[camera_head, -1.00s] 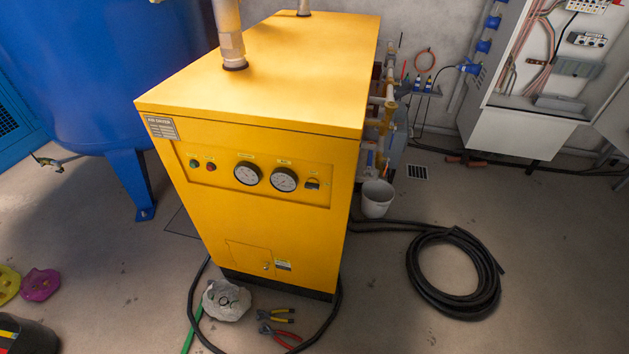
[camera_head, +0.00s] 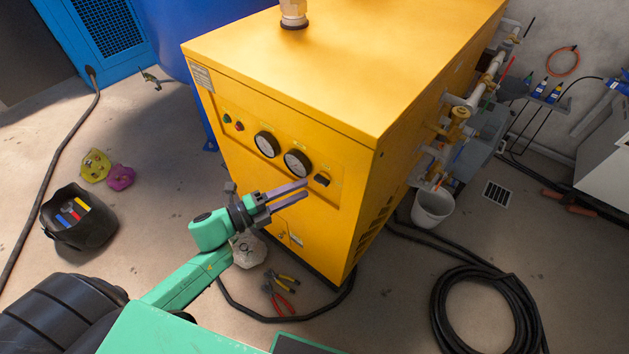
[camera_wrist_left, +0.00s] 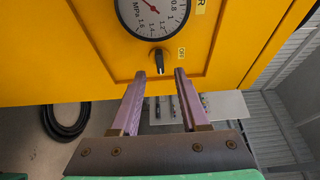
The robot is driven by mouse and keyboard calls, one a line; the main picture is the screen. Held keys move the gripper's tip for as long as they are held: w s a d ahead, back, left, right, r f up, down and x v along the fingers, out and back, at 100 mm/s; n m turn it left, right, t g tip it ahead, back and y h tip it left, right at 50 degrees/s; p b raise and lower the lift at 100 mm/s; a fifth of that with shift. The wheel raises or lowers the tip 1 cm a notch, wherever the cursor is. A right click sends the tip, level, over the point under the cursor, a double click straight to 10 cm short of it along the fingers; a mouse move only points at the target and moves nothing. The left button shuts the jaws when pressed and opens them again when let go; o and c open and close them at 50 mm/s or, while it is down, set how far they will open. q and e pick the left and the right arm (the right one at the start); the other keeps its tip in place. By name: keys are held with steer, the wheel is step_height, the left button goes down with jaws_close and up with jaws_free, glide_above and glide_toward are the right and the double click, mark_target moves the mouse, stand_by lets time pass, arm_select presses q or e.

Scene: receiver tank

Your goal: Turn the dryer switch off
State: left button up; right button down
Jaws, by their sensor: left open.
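The yellow air dryer (camera_head: 330,80) stands in front of me with a control panel on its front face. The dryer switch (camera_head: 321,180) is a small black rotary knob to the right of the gauges. In the left wrist view the knob sits ahead of the gap between the fingers (camera_wrist_left: 160,72); I see no contact. My right gripper is out of view.
Two round gauges (camera_head: 282,153) sit left of the switch. Pipes and valves (camera_head: 460,112) stick out on the dryer's right side. A white bucket (camera_head: 432,208), a coiled black hose (camera_head: 485,310), pliers (camera_head: 280,298) and a black tool bucket (camera_head: 78,220) are on the floor.

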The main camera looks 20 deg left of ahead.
mark_target(318, 182)
arm_select(q)
steer(key=x, duration=0.3)
steer(key=shift+w+d, duration=0.15)
steer(key=shift+w, duration=0.05)
steer(key=shift+w+d, duration=0.3)
steer(key=shift+d, duration=0.05)
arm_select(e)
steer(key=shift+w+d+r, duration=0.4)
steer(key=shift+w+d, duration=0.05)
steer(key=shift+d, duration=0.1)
arm_select(q)
jaws_close()
